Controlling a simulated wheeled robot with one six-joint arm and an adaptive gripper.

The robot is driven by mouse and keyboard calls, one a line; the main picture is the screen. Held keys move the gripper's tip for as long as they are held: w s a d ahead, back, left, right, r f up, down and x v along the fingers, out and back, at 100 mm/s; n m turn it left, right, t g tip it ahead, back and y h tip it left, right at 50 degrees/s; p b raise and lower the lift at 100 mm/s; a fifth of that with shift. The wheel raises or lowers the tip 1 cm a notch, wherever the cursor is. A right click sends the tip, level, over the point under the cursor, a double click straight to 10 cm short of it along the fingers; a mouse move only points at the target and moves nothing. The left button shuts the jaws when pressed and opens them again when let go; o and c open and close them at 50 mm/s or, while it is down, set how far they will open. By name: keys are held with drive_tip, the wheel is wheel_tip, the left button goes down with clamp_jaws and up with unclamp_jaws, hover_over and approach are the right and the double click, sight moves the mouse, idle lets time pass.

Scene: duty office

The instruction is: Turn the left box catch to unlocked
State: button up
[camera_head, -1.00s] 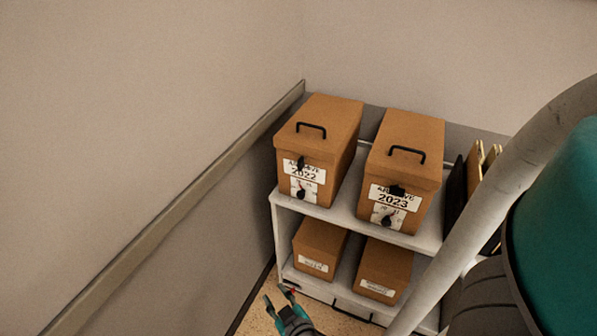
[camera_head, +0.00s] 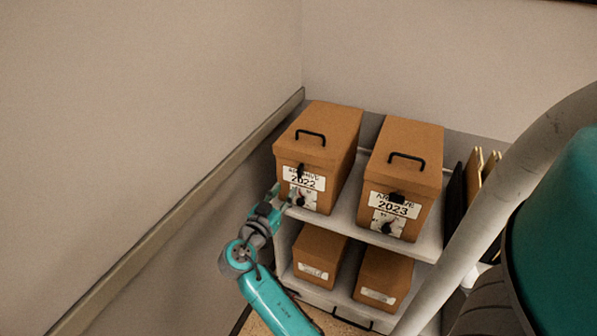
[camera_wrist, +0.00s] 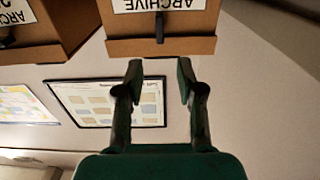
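The left box (camera_head: 325,128), brown and labelled 2022, stands on the upper shelf. Its black catch (camera_head: 300,172) sits on the front under the lid, above a dial. My gripper (camera_head: 277,196) is in front of and slightly left of the box's lower front. In the wrist view, which looks upside down, the dark catch (camera_wrist: 160,27) hangs over the lid edge beside the word ARCHIVE. My gripper's two fingers (camera_wrist: 160,78) are spread with nothing between them, pointing towards the catch and apart from it.
The right box (camera_head: 408,140), labelled 2023, stands beside it with its own catch and dial. Smaller boxes (camera_head: 320,248) sit on the lower shelf. The wall with its rail (camera_head: 190,200) is close on the left. Folders stand at the shelf's right.

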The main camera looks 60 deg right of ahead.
sight(298, 171)
drive_tip(key=d, duration=0.7)
drive_tip(key=w+d, duration=0.1)
drive_tip(key=d, duration=0.2)
drive_tip(key=shift+d, duration=0.3)
clamp_jaws()
